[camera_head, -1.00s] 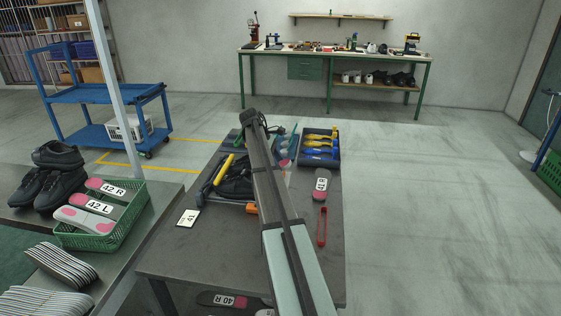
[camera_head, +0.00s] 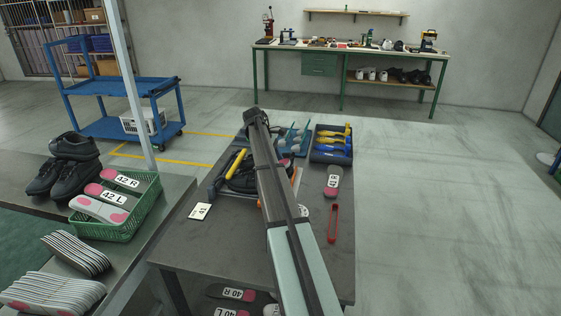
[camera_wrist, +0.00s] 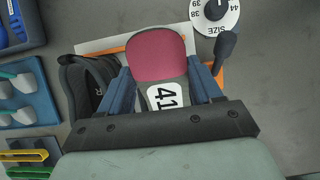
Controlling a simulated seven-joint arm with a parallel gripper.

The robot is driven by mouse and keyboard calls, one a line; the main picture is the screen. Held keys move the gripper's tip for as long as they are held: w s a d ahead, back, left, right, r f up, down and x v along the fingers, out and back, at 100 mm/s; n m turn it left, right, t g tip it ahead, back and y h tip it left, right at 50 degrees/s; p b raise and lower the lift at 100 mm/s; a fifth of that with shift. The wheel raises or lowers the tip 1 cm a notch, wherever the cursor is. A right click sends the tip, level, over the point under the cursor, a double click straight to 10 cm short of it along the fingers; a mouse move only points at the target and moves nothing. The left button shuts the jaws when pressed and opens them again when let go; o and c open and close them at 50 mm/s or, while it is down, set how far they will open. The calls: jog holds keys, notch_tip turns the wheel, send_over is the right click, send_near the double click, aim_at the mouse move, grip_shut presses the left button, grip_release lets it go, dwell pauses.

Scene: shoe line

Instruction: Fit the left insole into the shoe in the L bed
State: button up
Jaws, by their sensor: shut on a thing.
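In the wrist view, my gripper (camera_wrist: 165,84) is shut on a dark insole (camera_wrist: 160,62) with a pink end and a white label reading 41. A finger lies along each side of it. The rest of its label is hidden by the gripper. A black shoe marked R (camera_wrist: 88,80) lies just left of the gripper. The L bed and its shoe cannot be made out below the insole; only white and orange edges show around it. In the head view my arm covers the gripper and much of the fixture.
A size dial (camera_wrist: 215,10) and a dark lever (camera_wrist: 226,48) are close right of the gripper. Another 41 insole (camera_head: 333,180) and red tongs (camera_head: 333,223) lie on the table right of my arm. A blue-handled tool tray (camera_head: 331,158) stands behind. A green basket (camera_head: 140,218) holds 42 insoles.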

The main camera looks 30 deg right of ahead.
jog(key=shift+w+a+f, duration=0.25)
jog(key=shift+w+a, duration=0.25)
jog(key=shift+w+a+f, duration=0.25)
jog(key=shift+w+a, duration=0.25)
jog(key=shift+f+t+y, duration=0.5)
jog(key=shift+f, duration=0.25)
jog(key=o, duration=1.1)
jog(key=shift+r, duration=0.1)
jog(key=shift+r, duration=1.4)
jog(key=shift+r, duration=0.1)
